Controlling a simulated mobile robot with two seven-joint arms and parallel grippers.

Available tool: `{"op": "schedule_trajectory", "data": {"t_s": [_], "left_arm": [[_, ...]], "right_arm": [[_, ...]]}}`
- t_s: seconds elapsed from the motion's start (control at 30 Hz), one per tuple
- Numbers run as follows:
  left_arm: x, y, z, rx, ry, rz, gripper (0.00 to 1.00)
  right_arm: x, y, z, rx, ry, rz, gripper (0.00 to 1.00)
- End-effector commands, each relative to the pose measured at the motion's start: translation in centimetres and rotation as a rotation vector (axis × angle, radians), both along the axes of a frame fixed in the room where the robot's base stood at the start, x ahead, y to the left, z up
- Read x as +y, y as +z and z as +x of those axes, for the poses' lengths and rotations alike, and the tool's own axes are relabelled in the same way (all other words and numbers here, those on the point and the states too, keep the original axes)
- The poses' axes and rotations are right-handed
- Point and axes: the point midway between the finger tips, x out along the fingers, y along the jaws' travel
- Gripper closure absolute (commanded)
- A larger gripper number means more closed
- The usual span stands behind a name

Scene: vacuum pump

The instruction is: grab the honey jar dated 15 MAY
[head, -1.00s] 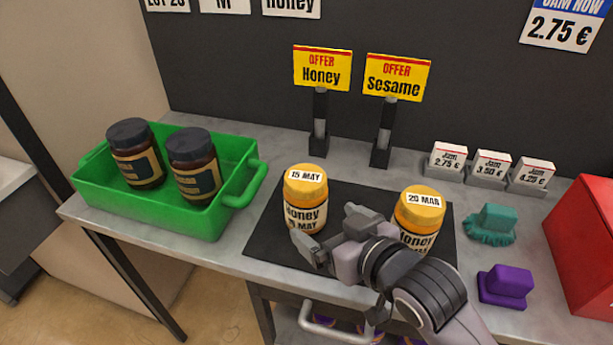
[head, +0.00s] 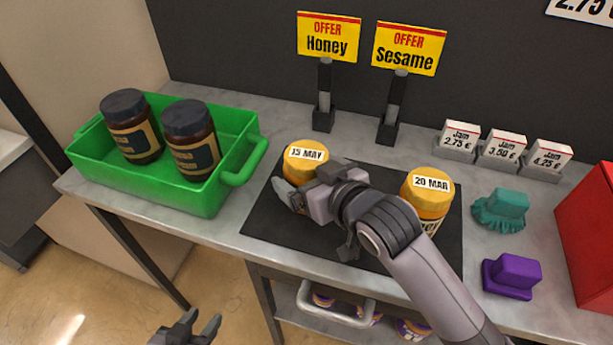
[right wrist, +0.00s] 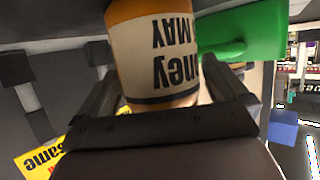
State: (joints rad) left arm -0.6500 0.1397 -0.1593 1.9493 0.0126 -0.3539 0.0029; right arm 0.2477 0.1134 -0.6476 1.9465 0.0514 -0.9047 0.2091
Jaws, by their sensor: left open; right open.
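The honey jar dated 15 MAY (head: 304,158) stands on the dark mat (head: 262,226), its orange lid and date showing; its lower body is hidden behind my gripper. My right gripper (head: 308,184) is open around its body. The right wrist view shows the jar (right wrist: 155,52) between the two open fingers (right wrist: 160,82), its label reading upside down; contact is unclear. A second honey jar, dated 20 MAR (head: 428,192), stands to the right, partly behind my right arm. My left gripper (head: 199,322) is open and empty at the bottom edge, in front of the table.
A green crate (head: 180,199) with two dark jars (head: 131,125) stands at the left. Honey and Sesame offer signs (head: 328,36) stand behind the mat. Price tags (head: 503,150), a teal brush (head: 502,208), a purple block (head: 511,276) and a red box (head: 590,225) are at the right.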

Motion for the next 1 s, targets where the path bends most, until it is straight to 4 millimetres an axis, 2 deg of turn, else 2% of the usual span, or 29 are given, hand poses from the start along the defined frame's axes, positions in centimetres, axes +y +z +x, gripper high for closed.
{"op": "schedule_trajectory", "data": {"t_s": [0.13,0.37,0.4,0.47,0.5,0.57,0.6,0.87,1.0], "left_arm": [[0.0,0.0,0.0,0.000,0.000,0.000,0.57],[0.0,0.0,0.0,0.000,0.000,0.000,0.57],[0.0,0.0,0.0,0.000,0.000,0.000,0.57],[0.0,0.0,0.0,0.000,0.000,0.000,0.57],[0.0,0.0,0.0,0.000,0.000,0.000,0.57],[0.0,0.0,0.0,0.000,0.000,0.000,0.57],[0.0,0.0,0.0,0.000,0.000,0.000,0.57],[0.0,0.0,0.0,0.000,0.000,0.000,0.57],[0.0,0.1,0.0,0.000,0.000,0.000,0.57]], "right_arm": [[0.5,-0.3,0.7,0.000,0.000,0.000,0.00],[0.5,-0.4,0.8,0.000,0.000,0.000,0.00],[0.5,-0.4,0.8,-0.001,0.000,0.001,0.03],[0.5,-0.4,0.8,0.000,0.000,0.000,0.23],[0.5,-0.4,0.8,-0.001,0.000,0.001,0.36],[0.5,-0.4,0.8,0.000,0.000,0.000,0.55],[0.5,-0.1,0.8,-0.005,0.000,0.003,0.62],[0.5,0.0,0.8,-0.006,0.000,0.004,0.62],[0.5,0.9,0.8,-0.008,0.000,0.004,0.62]]}}
